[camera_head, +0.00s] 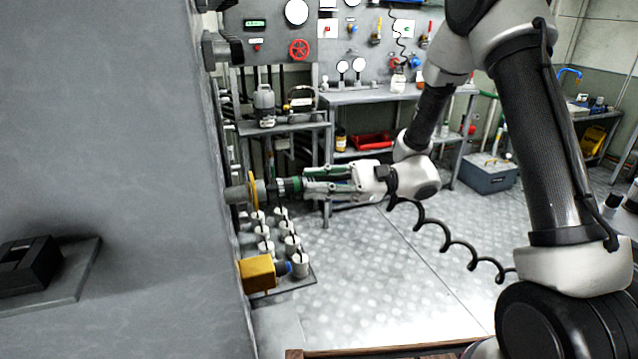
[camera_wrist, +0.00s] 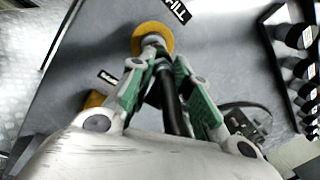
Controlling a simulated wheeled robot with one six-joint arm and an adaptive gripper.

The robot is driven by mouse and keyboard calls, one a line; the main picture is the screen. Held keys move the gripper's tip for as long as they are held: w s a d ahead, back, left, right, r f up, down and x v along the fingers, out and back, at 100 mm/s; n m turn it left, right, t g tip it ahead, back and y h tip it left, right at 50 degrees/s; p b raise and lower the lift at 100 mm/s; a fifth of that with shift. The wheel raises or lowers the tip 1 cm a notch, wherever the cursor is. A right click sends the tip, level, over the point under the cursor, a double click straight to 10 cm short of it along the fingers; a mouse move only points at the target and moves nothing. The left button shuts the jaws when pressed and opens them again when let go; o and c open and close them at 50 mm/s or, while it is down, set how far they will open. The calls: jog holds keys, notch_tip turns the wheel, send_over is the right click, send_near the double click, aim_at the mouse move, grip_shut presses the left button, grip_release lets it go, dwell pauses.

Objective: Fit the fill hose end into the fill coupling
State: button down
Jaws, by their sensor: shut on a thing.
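The fill coupling (camera_head: 253,191) is a grey stub with a yellow ring on the side of the large grey cabinet. Its yellow ring also shows at the top of the wrist view (camera_wrist: 136,42), beside a FILL label. My gripper (camera_head: 298,185), with green and grey fingers, is shut on the dark fill hose end (camera_head: 283,186). The black hose (camera_wrist: 171,98) runs back between the fingers in the wrist view. The hose end points at the coupling and lies close against it. The fingertips hide their meeting point, so I cannot tell whether it is inside.
Several white-capped fittings (camera_head: 264,247) and a yellow box (camera_head: 257,273) sit below the coupling. A workbench (camera_head: 372,96) with a red tray (camera_head: 372,141) stands behind. A grey box (camera_head: 488,174) is on the floor at right. The floor below my gripper is clear.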

jog(key=shift+s+a, duration=0.15)
jog(key=shift+a, duration=0.4)
jog(key=shift+s+a, duration=0.15)
jog(key=shift+a, duration=0.4)
jog(key=c, duration=1.2)
grip_release()
jog(key=shift+c, duration=0.2)
